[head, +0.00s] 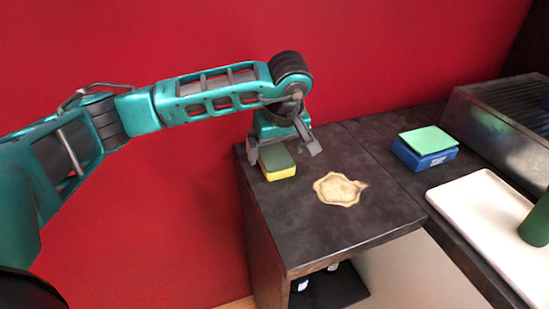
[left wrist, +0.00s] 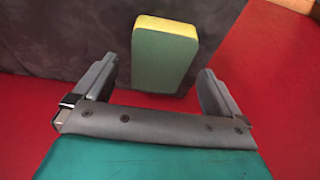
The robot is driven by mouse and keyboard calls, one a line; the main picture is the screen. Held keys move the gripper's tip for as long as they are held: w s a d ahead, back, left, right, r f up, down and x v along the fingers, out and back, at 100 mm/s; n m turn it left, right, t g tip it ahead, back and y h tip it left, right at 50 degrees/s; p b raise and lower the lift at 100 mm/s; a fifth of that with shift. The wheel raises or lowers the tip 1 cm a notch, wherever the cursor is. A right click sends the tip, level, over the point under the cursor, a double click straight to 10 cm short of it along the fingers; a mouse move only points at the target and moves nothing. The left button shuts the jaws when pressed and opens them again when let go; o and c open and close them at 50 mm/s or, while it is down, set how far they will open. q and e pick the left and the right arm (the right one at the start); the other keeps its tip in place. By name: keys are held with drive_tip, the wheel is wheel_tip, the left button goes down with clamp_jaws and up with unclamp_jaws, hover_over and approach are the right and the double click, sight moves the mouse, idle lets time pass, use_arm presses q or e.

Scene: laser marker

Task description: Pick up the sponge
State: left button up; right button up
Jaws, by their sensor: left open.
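The sponge (head: 278,163) is green on top and yellow below. It lies on the dark counter near its left edge. In the left wrist view the sponge (left wrist: 165,55) is upper middle, ahead of and between the two fingers. My left gripper (head: 283,143) is at the sponge's far side, close above the counter. In the left wrist view the left gripper (left wrist: 158,88) has its fingers wide apart with nothing gripped. Whether a finger touches the sponge is not clear. My right gripper is not in view.
A beige spill-like patch (head: 339,189) lies on the counter (head: 330,232) right of the sponge. Further right are a blue box with a green top (head: 425,149), a white tray (head: 485,222) with a green cylinder (head: 536,222), and a metal unit (head: 495,125). A red wall stands behind.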

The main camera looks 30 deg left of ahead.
use_arm(q)
drive_tip(key=shift+x, duration=1.25)
drive_tip(key=shift+f, duration=0.1)
drive_tip(key=c, duration=1.1)
